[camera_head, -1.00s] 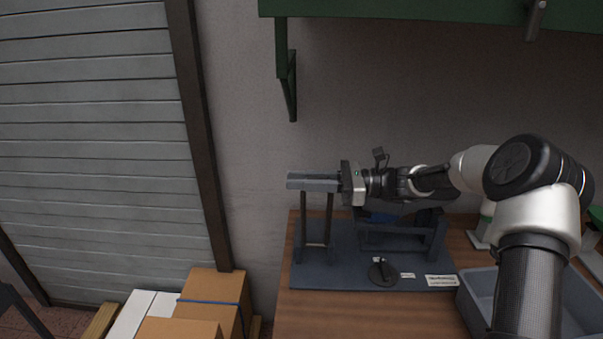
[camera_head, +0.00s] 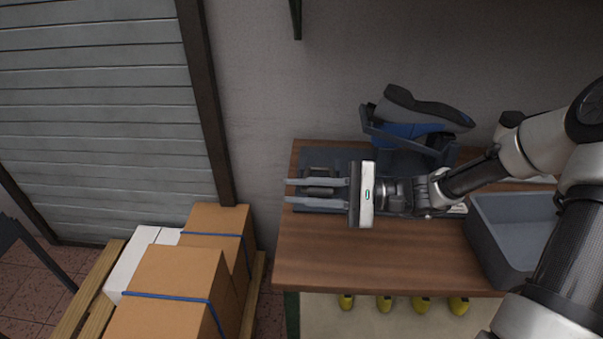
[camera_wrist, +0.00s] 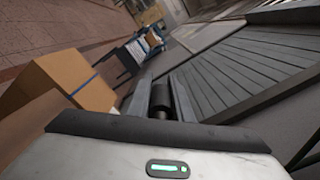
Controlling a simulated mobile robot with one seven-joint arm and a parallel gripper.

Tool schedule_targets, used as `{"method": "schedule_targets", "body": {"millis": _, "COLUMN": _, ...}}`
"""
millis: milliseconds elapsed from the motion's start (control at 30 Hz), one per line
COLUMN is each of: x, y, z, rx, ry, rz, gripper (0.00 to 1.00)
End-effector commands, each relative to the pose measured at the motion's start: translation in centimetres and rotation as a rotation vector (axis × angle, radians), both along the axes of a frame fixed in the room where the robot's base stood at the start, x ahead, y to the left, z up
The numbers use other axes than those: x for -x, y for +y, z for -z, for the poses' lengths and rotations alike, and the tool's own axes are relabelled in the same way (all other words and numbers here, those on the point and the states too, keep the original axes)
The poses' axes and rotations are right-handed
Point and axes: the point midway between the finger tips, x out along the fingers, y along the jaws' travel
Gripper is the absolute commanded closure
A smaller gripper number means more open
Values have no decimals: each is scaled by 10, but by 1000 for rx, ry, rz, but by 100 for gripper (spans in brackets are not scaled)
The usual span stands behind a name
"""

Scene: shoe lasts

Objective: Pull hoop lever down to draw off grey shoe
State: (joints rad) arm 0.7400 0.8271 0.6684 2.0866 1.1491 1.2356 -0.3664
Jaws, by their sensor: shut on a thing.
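The grey shoe (camera_head: 428,108) sits at the back of the bench, sole up and tilted, with its left end raised. A blue last (camera_head: 405,131) shows beneath it; I cannot tell how far the shoe is off it. A dark frame bar (camera_head: 402,142) runs in front of the last. My gripper (camera_head: 288,192) is low over the left of the dark base plate, fingers pointing left. It is shut on the hoop lever's dark round grip (camera_head: 320,182), which also shows between the fingers in the wrist view (camera_wrist: 161,97). My gripper hides part of the lever.
A grey bin (camera_head: 498,240) stands on the wooden bench (camera_head: 345,255) to the right. Cardboard boxes (camera_head: 180,275) on a pallet stand left of the bench. The bench front is clear. Several yellow-tipped things (camera_head: 385,303) show below its edge.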

Motion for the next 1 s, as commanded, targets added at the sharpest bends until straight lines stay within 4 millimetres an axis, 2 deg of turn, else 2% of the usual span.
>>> {"method": "schedule_targets", "body": {"millis": 33, "x": 3, "y": 0, "z": 9, "rx": -1, "ry": 8, "rz": 1, "gripper": 100}}
{"method": "schedule_targets", "body": {"millis": 233, "x": 10, "y": 0, "z": 22, "rx": 0, "ry": 9, "rz": 1, "gripper": 100}}
{"method": "schedule_targets", "body": {"millis": 767, "x": 15, "y": -1, "z": 31, "rx": 6, "ry": 14, "rz": 0, "gripper": 100}}
{"method": "schedule_targets", "body": {"millis": 800, "x": 15, "y": -1, "z": 31, "rx": 6, "ry": 15, "rz": 0, "gripper": 77}}
{"method": "schedule_targets", "body": {"millis": 900, "x": 14, "y": -1, "z": 31, "rx": 6, "ry": 15, "rz": 1, "gripper": 62}}
{"method": "schedule_targets", "body": {"millis": 1000, "x": 14, "y": -1, "z": 30, "rx": 5, "ry": 13, "rz": 1, "gripper": 62}}
